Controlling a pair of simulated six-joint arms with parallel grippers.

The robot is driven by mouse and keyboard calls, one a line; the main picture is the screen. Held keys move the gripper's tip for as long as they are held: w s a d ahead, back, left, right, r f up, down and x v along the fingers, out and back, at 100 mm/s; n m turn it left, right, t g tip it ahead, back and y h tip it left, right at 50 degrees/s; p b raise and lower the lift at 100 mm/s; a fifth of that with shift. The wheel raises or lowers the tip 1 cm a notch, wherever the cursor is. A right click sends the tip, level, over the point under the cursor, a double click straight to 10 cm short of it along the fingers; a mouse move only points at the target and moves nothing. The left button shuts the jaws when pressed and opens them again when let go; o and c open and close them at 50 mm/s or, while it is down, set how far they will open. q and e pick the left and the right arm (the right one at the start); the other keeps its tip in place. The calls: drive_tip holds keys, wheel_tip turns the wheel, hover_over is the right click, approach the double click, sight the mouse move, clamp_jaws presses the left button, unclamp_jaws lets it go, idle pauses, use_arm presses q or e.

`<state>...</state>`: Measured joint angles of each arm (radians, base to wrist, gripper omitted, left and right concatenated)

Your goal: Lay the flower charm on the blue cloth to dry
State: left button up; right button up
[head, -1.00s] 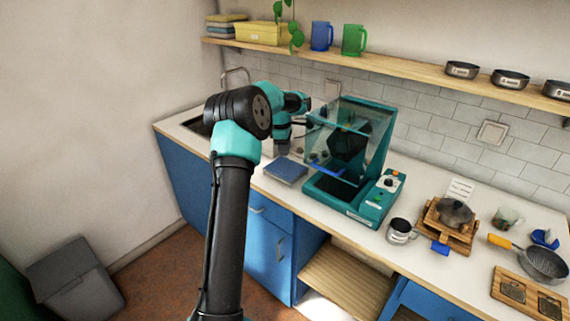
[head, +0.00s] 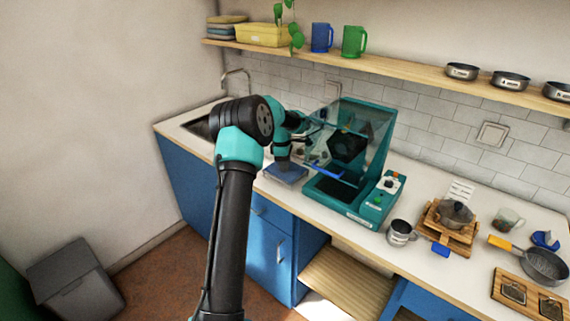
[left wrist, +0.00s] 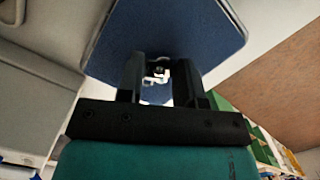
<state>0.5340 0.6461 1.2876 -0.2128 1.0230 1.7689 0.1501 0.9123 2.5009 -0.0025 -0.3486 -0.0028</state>
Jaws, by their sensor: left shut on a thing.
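The blue cloth (head: 290,179) lies flat on the counter, left of the teal machine. My left gripper (head: 284,166) is low over the cloth, pointing down. In the left wrist view the left gripper (left wrist: 159,72) is shut on a small pale, shiny piece, which I take for the flower charm (left wrist: 157,76). Its petals cannot be made out. The blue cloth (left wrist: 165,32) fills the area just beyond the fingertips there. I cannot tell whether the charm touches it. The charm does not show in the head view. My right gripper is not in view.
The teal machine (head: 378,205) with a raised clear lid stands close to the right of the cloth. A sink (head: 202,127) is at the left. A metal mug (head: 401,232) and a pot (head: 456,213) on a wooden stand are further right.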

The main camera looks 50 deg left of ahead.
use_arm(q)
drive_tip(key=shift+f, duration=0.1)
drive_tip(key=o, duration=0.9)
wheel_tip(320, 180, up, 12)
drive_tip(key=a, duration=0.1)
drive_tip(key=shift+s, duration=0.4)
idle(0.5)
